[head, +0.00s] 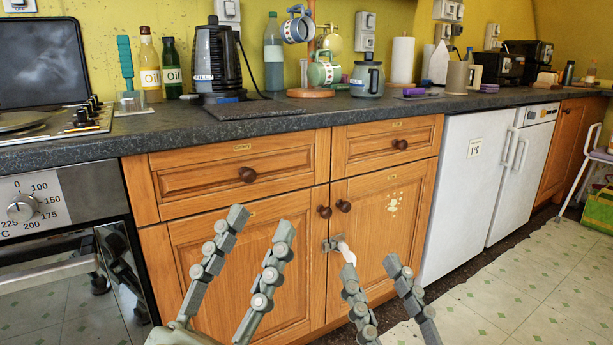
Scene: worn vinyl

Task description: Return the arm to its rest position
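My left gripper (261,222) is low in the head view, in front of the orange wooden cabinet doors. Its two grey jointed fingers are spread apart with nothing between them. My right gripper (365,252) is to its right, in front of the right cabinet door (385,215). Its fingers are also apart and empty. A pale, whitish piece shows at the tip of its left finger, beside a small grey fitting (329,244) near the door gap. I cannot tell whether they touch. Most of both arms is out of view.
A dark worktop (265,123) runs above the cabinets, holding a kettle (217,60), bottles and a mug tree. An oven (60,225) stands at left. White appliances (464,185) stand at right, with a stool (600,205) beyond. Tiled floor (535,285) is clear at lower right.

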